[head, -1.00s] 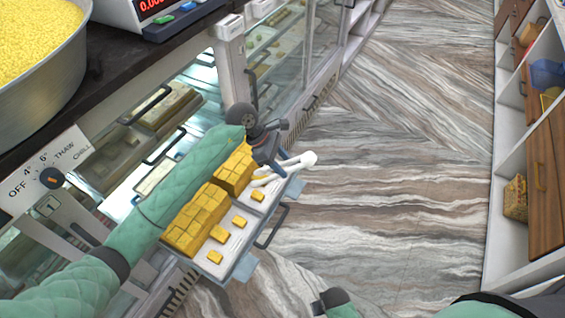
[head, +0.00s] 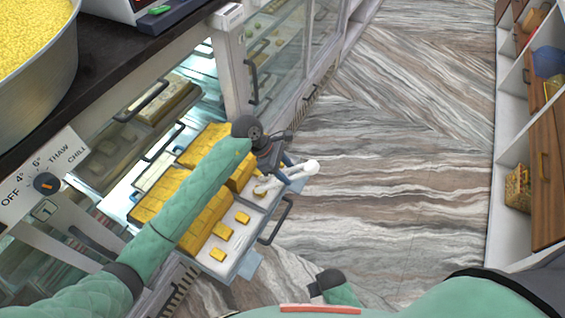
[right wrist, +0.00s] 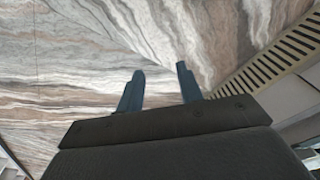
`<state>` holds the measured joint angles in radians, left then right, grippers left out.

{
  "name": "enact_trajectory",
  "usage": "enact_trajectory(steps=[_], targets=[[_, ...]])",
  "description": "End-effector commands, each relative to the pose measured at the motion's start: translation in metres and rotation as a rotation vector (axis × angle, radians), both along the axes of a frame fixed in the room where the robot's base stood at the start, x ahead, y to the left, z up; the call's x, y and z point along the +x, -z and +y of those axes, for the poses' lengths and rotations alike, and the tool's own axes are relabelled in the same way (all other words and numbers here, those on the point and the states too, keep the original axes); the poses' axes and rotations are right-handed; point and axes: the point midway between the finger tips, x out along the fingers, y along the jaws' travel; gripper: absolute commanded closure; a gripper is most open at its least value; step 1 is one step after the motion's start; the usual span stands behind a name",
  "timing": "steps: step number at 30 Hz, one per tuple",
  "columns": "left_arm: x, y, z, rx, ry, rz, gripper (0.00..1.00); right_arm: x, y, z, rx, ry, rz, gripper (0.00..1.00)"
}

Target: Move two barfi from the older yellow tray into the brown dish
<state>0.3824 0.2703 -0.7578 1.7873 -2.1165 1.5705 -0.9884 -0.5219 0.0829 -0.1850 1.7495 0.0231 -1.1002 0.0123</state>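Yellow barfi (head: 207,212) stand in blocks on pale trays (head: 237,242) in a pulled-out counter drawer, with several loose pieces (head: 242,217) along the front. A second block (head: 240,176) lies farther along. I cannot tell which tray is older. My left gripper (head: 283,172) is above the far end and appears shut on white tongs (head: 298,172), whose tips are low over the tray. Whether a barfi is between the tips is unclear. My right gripper (right wrist: 160,88) is open and empty over the floor in the right wrist view. I see no brown dish.
A metal bowl of yellow grains (head: 35,90) and a scale (head: 165,14) stand on the dark counter. The glass-fronted case (head: 275,60) runs along the left, shelves (head: 515,180) along the right. The marbled floor (head: 390,160) between is clear.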

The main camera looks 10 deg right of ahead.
Motion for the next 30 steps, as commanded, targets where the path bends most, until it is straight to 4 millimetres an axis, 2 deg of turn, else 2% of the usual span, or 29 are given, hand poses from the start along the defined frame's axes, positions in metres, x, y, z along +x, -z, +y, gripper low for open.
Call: enact_trajectory(steps=[2, 5, 30], targets=[[-0.005, 0.007, -0.003, 0.0, 0.001, 0.002, 0.58, 0.003, -0.004, 0.001, 0.002, 0.0, -0.003, 0.64], [-0.003, 0.009, -0.001, 0.001, 0.0, 0.0, 0.58, 0.007, -0.007, 0.003, 0.004, 0.001, -0.003, 0.64], [0.003, 0.028, 0.006, 0.002, -0.004, -0.001, 0.58, 0.015, -0.072, 0.01, 0.012, -0.002, 0.002, 0.64]])
